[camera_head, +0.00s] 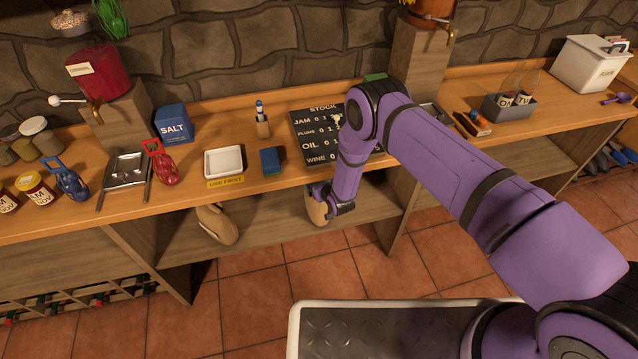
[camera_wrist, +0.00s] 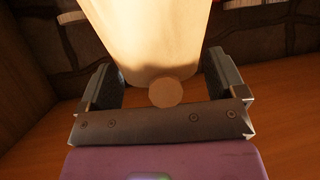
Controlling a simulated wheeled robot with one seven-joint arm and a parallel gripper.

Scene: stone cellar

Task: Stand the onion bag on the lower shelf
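A tan bag (camera_head: 316,206), whose label I cannot see, is at my gripper (camera_head: 325,193) by the front of the lower shelf (camera_head: 270,231). In the wrist view the pale bag (camera_wrist: 160,45), with a small round knob at its near end, fills the gap between both fingers of my gripper (camera_wrist: 165,85). The fingers seem shut on it. Whether its base touches the shelf is hidden. A second tan bag (camera_head: 217,224) leans tilted on the lower shelf to the left. I cannot tell from any label which one holds onions.
The wooden counter (camera_head: 230,191) above overhangs the shelf. A divider (camera_head: 393,232) stands right of my gripper. Shelf between the bags looks clear.

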